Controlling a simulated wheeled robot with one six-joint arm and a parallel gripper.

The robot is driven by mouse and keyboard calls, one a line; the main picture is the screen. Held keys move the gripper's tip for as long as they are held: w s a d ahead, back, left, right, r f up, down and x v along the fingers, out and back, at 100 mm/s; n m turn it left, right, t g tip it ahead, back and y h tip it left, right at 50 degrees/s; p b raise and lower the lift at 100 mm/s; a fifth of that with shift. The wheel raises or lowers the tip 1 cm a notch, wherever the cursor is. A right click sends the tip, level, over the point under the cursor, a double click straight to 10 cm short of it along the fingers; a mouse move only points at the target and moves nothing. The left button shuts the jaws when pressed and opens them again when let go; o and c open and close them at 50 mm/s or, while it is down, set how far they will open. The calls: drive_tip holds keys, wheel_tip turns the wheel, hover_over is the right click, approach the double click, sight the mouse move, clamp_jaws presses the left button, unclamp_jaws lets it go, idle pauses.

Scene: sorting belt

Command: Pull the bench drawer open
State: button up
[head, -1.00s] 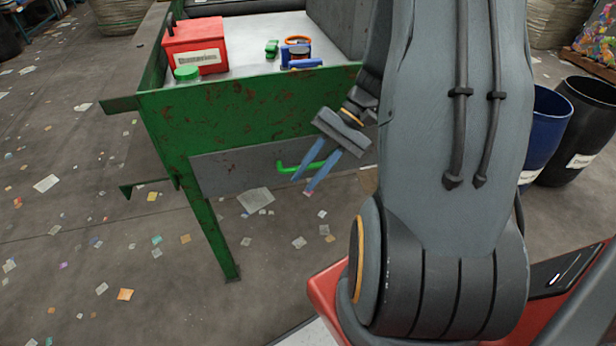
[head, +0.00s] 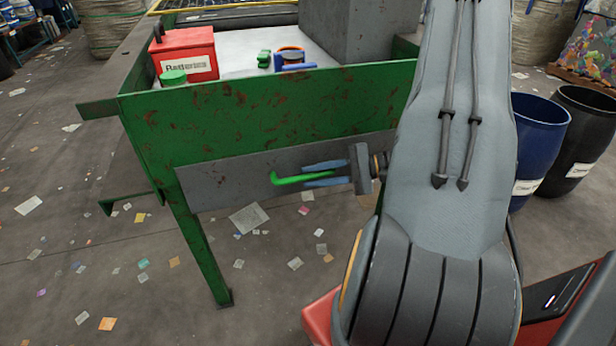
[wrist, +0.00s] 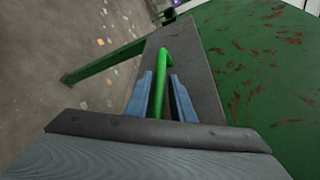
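The bench drawer (head: 225,183) has a grey front set under the green bench (head: 240,122); it looks closed. Its bright green bar handle (head: 289,179) runs sideways along the front. My gripper (head: 325,173) points left at the handle, with one blue finger above the bar and one below. In the wrist view the handle (wrist: 162,80) lies between the two blue fingers (wrist: 160,97), with gaps showing on both sides. The fingers are open and do not appear to grip the bar. The handle's right end is hidden behind my gripper.
On the bench top stand a red batteries box (head: 185,54), a green round lid (head: 173,77), small coloured items (head: 288,60) and a grey block (head: 345,30). A blue bin (head: 537,140) and a black bin (head: 585,135) stand at the right. Litter covers the floor.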

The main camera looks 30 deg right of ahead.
drive_tip(key=shift+x, duration=0.95)
drive_tip(key=shift+c, duration=0.5)
clamp_jaws()
drive_tip(key=shift+s, duration=0.2)
drive_tip(key=s+a+p, duration=0.2)
drive_tip(key=s+a, duration=0.1)
drive_tip(key=s, duration=0.7)
drive_tip(key=s+a+p, duration=0.3)
drive_tip(key=s, duration=0.8)
drive_tip(key=shift+s, duration=0.2)
drive_tip(key=shift+a, duration=0.1)
drive_tip(key=shift+o, duration=0.5)
unclamp_jaws()
